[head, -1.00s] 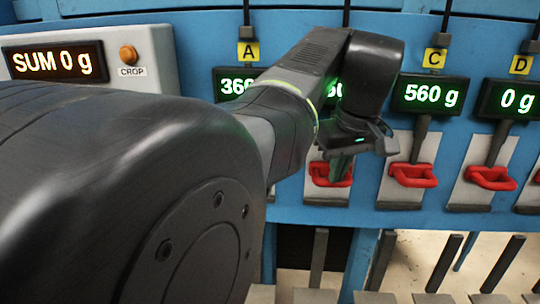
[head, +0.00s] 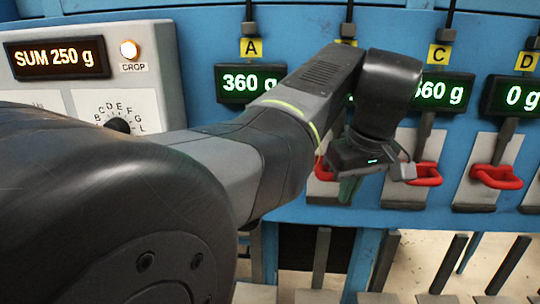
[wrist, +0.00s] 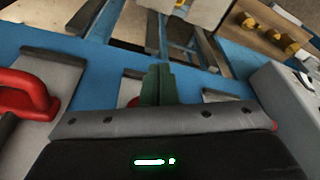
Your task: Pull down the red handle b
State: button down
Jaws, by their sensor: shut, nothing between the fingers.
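The red handle b (head: 323,171) sits on its pale plate in the second column, between the A column and the C column. In the head view my gripper (head: 347,190) hides most of it; only its left part shows. In the wrist view a small red patch (wrist: 133,102) shows just left of my fingers, probably the same handle. My gripper is shut and empty, with its green fingers (wrist: 157,85) together, pointing down in front of the plate. I cannot tell whether they touch the handle. The B display is mostly hidden behind my arm.
The red handle of column C (head: 428,174) is close on the right, and column D's handle (head: 497,177) is farther right. Display A (head: 250,82) reads 360 g. The sum display (head: 57,58) reads 250 g beside a lit crop button (head: 129,49). Grey bars stand below the panel.

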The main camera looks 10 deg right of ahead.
jog(key=shift+w, duration=0.1)
jog(key=v, duration=1.3)
jog(key=shift+r, duration=0.4)
jog(key=d+x, duration=0.1)
jog(key=x, duration=1.3)
notch_tip(320, 180, up, 7)
jog(key=w+a+p, duration=0.1)
jog(key=w+p, duration=0.1)
jog(key=p, duration=0.2)
jog(key=shift+a+f, duration=0.15)
